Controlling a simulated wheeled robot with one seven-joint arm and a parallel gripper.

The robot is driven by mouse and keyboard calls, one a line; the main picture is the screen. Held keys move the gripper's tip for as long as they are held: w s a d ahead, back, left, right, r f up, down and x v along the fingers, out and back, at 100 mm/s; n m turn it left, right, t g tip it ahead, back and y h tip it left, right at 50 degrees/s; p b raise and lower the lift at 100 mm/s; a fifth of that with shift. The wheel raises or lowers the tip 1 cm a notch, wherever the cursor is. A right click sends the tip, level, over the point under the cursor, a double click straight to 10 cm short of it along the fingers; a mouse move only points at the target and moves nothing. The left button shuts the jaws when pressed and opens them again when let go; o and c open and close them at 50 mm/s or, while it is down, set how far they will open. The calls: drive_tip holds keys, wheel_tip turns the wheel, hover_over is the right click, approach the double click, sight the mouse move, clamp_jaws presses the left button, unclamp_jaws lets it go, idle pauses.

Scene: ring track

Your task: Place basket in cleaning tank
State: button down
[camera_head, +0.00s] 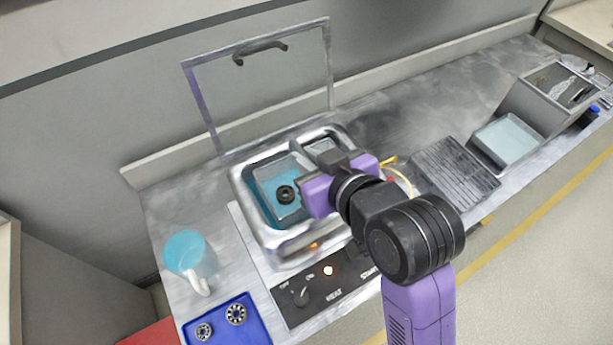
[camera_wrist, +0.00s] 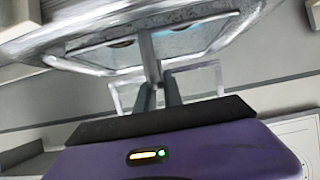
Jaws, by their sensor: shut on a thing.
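The cleaning tank (camera_head: 240,205) is a shiny steel basin with blue liquid, set into the counter. The basket (camera_head: 264,183), a grey see-through box with a dark ring part (camera_head: 285,194) in it, is within the tank's opening. Whether it rests on the tank floor cannot be told. My gripper (camera_head: 303,182) is over the tank's right part, shut on the basket at its right side. In the wrist view my gripper (camera_wrist: 160,92) has its fingers closed around a thin upright piece of the basket; the shiny rim above is partly cut off.
A clear lid (camera_head: 262,90) stands open behind the tank. A control panel (camera_head: 325,285) lies in front. At left are a mug of blue liquid (camera_head: 188,255) and a blue tray (camera_head: 222,329) with two ring parts. A ribbed dark rack (camera_head: 455,168) and grey bins (camera_head: 510,140) stand right.

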approach(294, 166)
drive_tip(key=shift+x, duration=2)
drive_tip(key=shift+f, duration=0.2)
drive_tip(key=c, duration=1.5)
unclamp_jaws()
drive_tip(key=v, duration=1)
drive_tip(key=shift+r+p, duration=0.25)
drive_tip(key=shift+p, duration=0.15)
drive_tip(key=shift+p+v, duration=0.95)
drive_tip(key=shift+p, duration=0.1)
drive_tip(key=shift+f, duration=0.15)
